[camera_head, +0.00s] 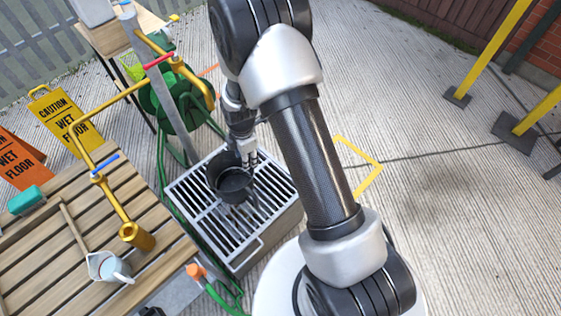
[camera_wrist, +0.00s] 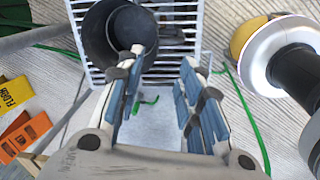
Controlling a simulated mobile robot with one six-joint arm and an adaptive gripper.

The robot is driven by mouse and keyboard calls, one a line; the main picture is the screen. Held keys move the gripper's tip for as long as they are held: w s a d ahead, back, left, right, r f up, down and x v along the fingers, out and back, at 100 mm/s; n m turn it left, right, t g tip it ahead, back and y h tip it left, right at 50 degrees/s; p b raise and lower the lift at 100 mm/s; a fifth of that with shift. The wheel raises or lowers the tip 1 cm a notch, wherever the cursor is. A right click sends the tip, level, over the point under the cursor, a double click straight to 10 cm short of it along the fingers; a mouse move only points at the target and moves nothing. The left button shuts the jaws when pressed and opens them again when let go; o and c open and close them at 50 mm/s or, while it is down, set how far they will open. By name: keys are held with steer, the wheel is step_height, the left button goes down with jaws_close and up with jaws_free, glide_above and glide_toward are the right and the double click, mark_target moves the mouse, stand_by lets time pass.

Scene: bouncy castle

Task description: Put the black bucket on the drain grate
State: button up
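The black bucket (camera_head: 230,182) is upright over the drain grate (camera_head: 216,222), toward its far side, and looks to be resting on the bars. In the wrist view the bucket (camera_wrist: 120,38) is at the upper left, with the grate bars (camera_wrist: 185,12) behind it. My gripper (camera_head: 246,158) is at the bucket's far right rim. In the wrist view my gripper (camera_wrist: 162,62) has its fingers spread with a gap between them. The left fingertip overlaps the bucket's rim; I cannot tell if it touches. The bucket's underside is hidden.
A green hose reel (camera_head: 175,100) stands behind the grate. Wet-floor signs (camera_head: 65,122) are farther left. Paving at right is open up to yellow posts (camera_head: 490,50).

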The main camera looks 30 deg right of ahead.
steer(key=s+r+m+t, duration=0.1)
steer(key=s+r+m, duration=0.3)
steer(key=r, duration=0.8)
steer(key=s+r+m+t, duration=0.1)
steer(key=s+r+m, duration=0.3)
steer(key=r, duration=0.8)
steer(key=s+r+m, duration=0.4)
steer(key=s+m, duration=0.1)
steer(key=s, duration=0.3)
steer(key=s+r+m+t, duration=0.1)
steer(key=s+r+m, duration=0.4)
steer(key=s, duration=0.4)
steer(key=shift+s+r+t, duration=0.25)
steer(key=shift+s+t, duration=0.05)
